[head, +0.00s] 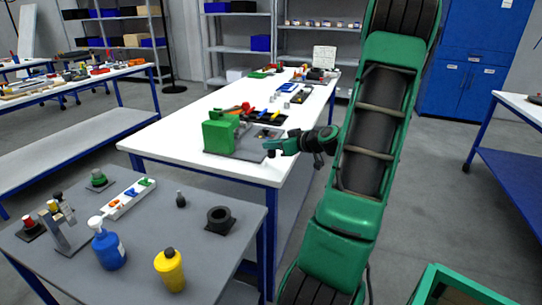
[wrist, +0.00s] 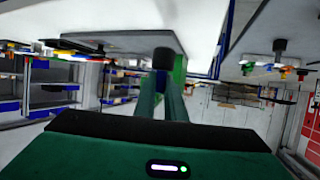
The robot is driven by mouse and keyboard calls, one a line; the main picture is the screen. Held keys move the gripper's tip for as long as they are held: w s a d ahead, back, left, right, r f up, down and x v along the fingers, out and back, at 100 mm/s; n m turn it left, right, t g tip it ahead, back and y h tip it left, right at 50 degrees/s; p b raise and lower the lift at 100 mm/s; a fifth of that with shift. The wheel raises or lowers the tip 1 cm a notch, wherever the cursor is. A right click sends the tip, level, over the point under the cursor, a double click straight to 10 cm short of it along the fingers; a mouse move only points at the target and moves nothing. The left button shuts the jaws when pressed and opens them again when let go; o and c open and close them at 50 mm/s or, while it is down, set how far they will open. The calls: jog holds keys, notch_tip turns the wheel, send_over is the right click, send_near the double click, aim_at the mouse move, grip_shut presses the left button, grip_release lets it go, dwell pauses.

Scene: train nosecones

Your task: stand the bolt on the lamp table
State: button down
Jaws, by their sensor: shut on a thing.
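My gripper (head: 280,147) reaches left over the right edge of the white middle table (head: 185,137), beside a green block on a grey plate. It is shut on a dark round-headed piece, which looks like the bolt (head: 271,154). In the wrist view the dark head of the bolt (wrist: 163,57) shows at the tips of my green fingers (wrist: 163,95); its shaft is mostly hidden. A thin black pole (head: 165,50), perhaps a lamp stand, rises from the floor by the far end of the left white table (head: 122,73). No lamp head shows.
The green block (head: 219,135) stands close to my gripper. A grey table (head: 150,222) in front holds bottles, a black ring and small parts. The left table has several tools and a clear near end. Grey floor separates the tables. Blue cabinets (head: 470,60) stand at the back right.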

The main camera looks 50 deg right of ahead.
aim_at(274, 155)
jog(key=shift+d+f, duration=0.3)
jog(key=shift+d, duration=0.15)
jog(key=shift+s+f, duration=0.1)
jog(key=shift+f, duration=1.85)
jog(key=shift+f, duration=0.1)
jog(key=c, duration=1.8)
grip_release()
